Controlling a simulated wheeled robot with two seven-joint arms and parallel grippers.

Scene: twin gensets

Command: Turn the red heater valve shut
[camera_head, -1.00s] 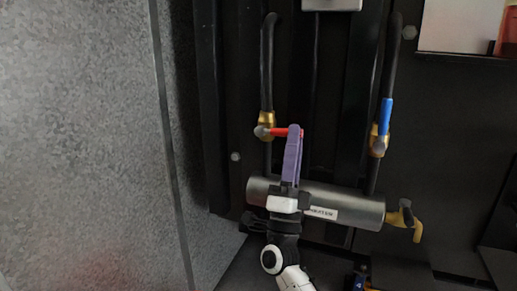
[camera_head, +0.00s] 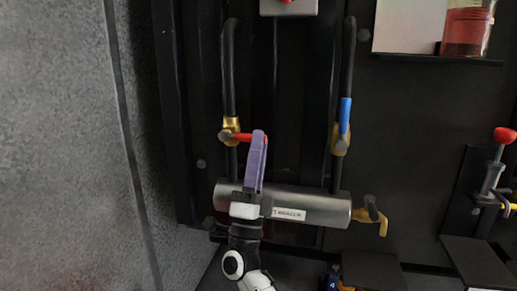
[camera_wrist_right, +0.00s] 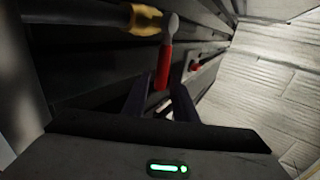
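The red heater valve lever (camera_head: 243,137) points sideways to the right from a brass valve body (camera_head: 231,125) on the left black hose. In the right wrist view the lever (camera_wrist_right: 163,68) hangs with its free end between or just beyond my fingertips; contact is not clear. My right gripper (camera_head: 259,137) reaches up from below, its purple fingers at the lever's free end. In the wrist view the gripper's fingers (camera_wrist_right: 160,92) stand apart, one on each side of the lever end. My left gripper is not in view.
A grey heater cylinder (camera_head: 325,208) with a label lies below the valve, behind my gripper. A blue-handled valve (camera_head: 344,116) is on the right hose, and a yellow tap (camera_head: 376,216) at the cylinder's right end. A shelf with a red jar (camera_head: 466,30) is upper right. A grey wall (camera_head: 60,150) stands left.

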